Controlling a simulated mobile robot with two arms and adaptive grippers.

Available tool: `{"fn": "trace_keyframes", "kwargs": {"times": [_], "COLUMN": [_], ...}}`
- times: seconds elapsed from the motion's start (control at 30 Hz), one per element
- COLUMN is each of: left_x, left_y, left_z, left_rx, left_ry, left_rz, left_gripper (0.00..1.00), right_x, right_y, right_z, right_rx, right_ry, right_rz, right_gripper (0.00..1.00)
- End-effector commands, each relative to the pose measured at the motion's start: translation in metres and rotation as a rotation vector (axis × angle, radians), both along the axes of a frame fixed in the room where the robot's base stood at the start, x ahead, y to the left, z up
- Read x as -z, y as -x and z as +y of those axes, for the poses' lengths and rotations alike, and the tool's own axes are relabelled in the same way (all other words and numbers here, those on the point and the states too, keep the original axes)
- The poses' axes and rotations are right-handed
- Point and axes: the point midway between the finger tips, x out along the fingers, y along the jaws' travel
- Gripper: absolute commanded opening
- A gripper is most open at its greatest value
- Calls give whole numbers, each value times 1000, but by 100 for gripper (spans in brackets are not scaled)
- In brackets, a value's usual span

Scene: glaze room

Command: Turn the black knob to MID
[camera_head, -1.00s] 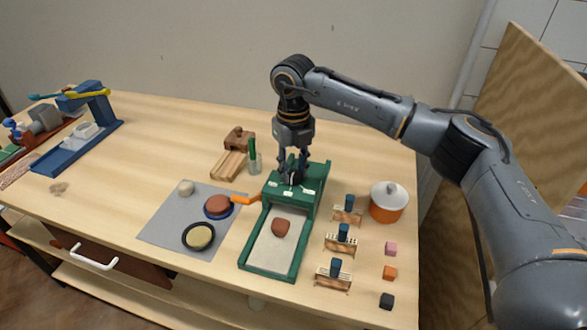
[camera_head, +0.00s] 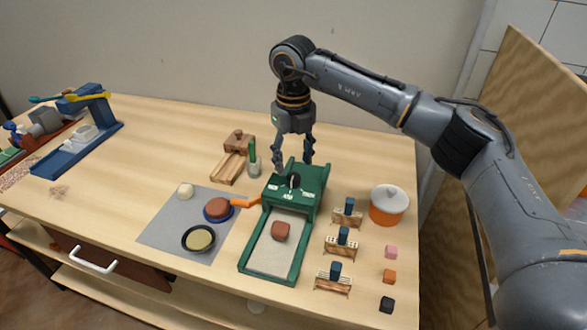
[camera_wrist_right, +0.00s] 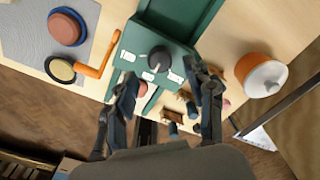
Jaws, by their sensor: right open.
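The black knob (camera_head: 294,180) sits on the sloped top of the green machine (camera_head: 318,182), with several small white labels around its near side. It also shows in the right wrist view (camera_wrist_right: 160,58). The label lettering is too small to read, and I cannot tell surely which label the knob points at. My right gripper (camera_head: 294,166) is open and empty just above the knob, its fingers spread to either side and apart from it. The fingers also show in the right wrist view (camera_wrist_right: 161,88). My left gripper is not in view.
A grey mat (camera_head: 160,230) with round pieces lies left. The table behind the machine is mostly clear.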

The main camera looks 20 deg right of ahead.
Motion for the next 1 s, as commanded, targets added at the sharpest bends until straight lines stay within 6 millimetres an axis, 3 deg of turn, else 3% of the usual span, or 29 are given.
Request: {"fn": "trace_keyframes", "kwargs": {"times": [0.2, 0.4, 1.0], "left_x": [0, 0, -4], "left_y": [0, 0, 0], "left_z": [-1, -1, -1], "left_rx": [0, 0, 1], "left_ry": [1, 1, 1], "left_rz": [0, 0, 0], "left_gripper": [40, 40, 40], "right_x": [-48, -74, -85], "right_y": [-1, 0, 0], "right_z": [0, 0, 0], "right_rx": [0, 0, -1], "right_ry": [-1, 0, -1], "right_rz": [-4, -1, -1], "right_gripper": [54, 54, 54]}}
